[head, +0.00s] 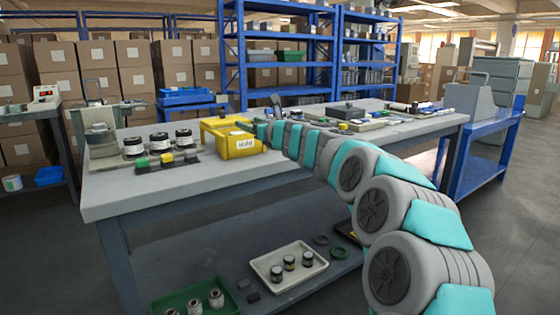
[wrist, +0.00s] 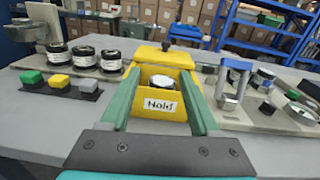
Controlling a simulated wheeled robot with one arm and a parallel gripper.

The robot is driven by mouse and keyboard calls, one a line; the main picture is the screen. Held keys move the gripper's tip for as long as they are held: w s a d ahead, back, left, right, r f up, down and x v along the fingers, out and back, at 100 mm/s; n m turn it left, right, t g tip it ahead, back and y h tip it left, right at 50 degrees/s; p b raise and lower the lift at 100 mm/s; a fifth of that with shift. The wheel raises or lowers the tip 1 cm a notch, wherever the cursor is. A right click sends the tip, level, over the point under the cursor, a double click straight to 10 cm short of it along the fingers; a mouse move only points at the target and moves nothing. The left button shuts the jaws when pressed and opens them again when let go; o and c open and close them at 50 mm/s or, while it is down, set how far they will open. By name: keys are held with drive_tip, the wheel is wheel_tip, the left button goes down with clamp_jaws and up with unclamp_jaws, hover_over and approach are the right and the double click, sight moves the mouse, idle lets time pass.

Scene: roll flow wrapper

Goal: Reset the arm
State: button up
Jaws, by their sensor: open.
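My gripper (head: 258,130) is at the end of my outstretched arm, over the grey workbench. In the wrist view its two green fingers (wrist: 160,72) are spread apart with nothing held between them. The yellow box (head: 238,146) with a white label reading "Hold" lies just in front of and below the fingers, and it also shows in the wrist view (wrist: 168,122). A round item with a pale top (wrist: 162,82) sits inside the box. I cannot tell whether the fingers touch the box.
Several dark jars (head: 159,142) and a strip of coloured blocks (head: 167,159) stand left of the box. A clamp fixture (wrist: 233,82) stands to the right. The workbench (head: 130,192) has a clear front edge. A white tray (head: 268,262) sits on the lower shelf.

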drive_tip(key=s+a+f+n+g+y, duration=0.1)
drive_tip(key=s+a+f+n+g, duration=0.15)
drive_tip(key=s+n, duration=0.45)
drive_tip(key=s+a+f+n+g, duration=0.1)
drive_tip(key=s+f+n+g, duration=0.3)
drive_tip(key=s, duration=0.5)
drive_tip(key=s+d+f+n+g+h, duration=0.25)
drive_tip(key=s+f+n, duration=0.5)
drive_tip(key=s, duration=0.65)
drive_tip(key=s+d+f+n+g+h, duration=0.2)
drive_tip(key=s+d+f+n+h, duration=0.1)
drive_tip(key=s+d+f, duration=0.3)
drive_tip(key=s+d+f+n+g+h, duration=0.2)
drive_tip(key=s+d+f, duration=0.4)
drive_tip(key=s+d, duration=0.4)
drive_tip(key=s+d+f+n+g+h, duration=0.3)
drive_tip(key=s+d+f, duration=0.3)
drive_tip(key=s, duration=1)
drive_tip(key=shift+d+n+h, duration=0.45)
drive_tip(key=shift+d+n, duration=0.4)
drive_tip(key=shift+d, duration=0.3)
